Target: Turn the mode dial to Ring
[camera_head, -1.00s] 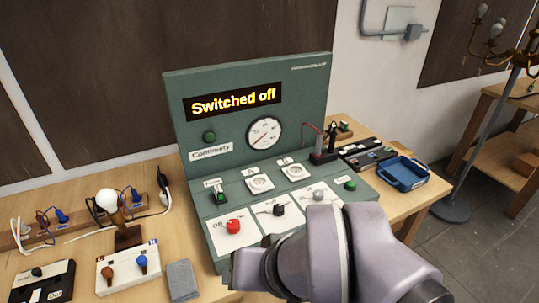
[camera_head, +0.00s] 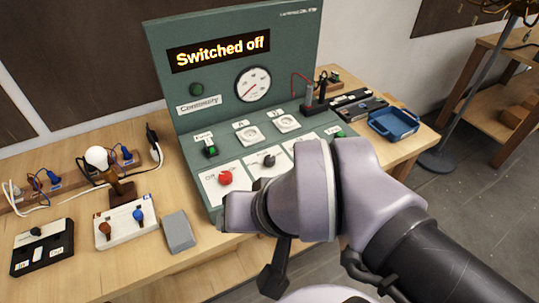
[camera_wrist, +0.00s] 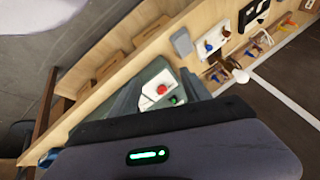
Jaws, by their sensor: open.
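The green test panel (camera_head: 225,50) stands on the bench and its display reads "Switched off". On its sloped front are a red knob (camera_head: 225,178) by an "Off" label and a black knob (camera_head: 269,159). I cannot read which one is the mode dial or any "Ring" mark. My wrist hides the panel's lower right, with any knob there. The red knob also shows in the wrist view (camera_wrist: 162,89).
Left of the panel are a lamp bulb (camera_head: 97,158), a white box with two knobs (camera_head: 125,222), a black switch box (camera_head: 42,247) and a grey block (camera_head: 178,231). A blue tray (camera_head: 397,122) and probes (camera_head: 316,100) lie right. Floor is open beyond the bench's right end.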

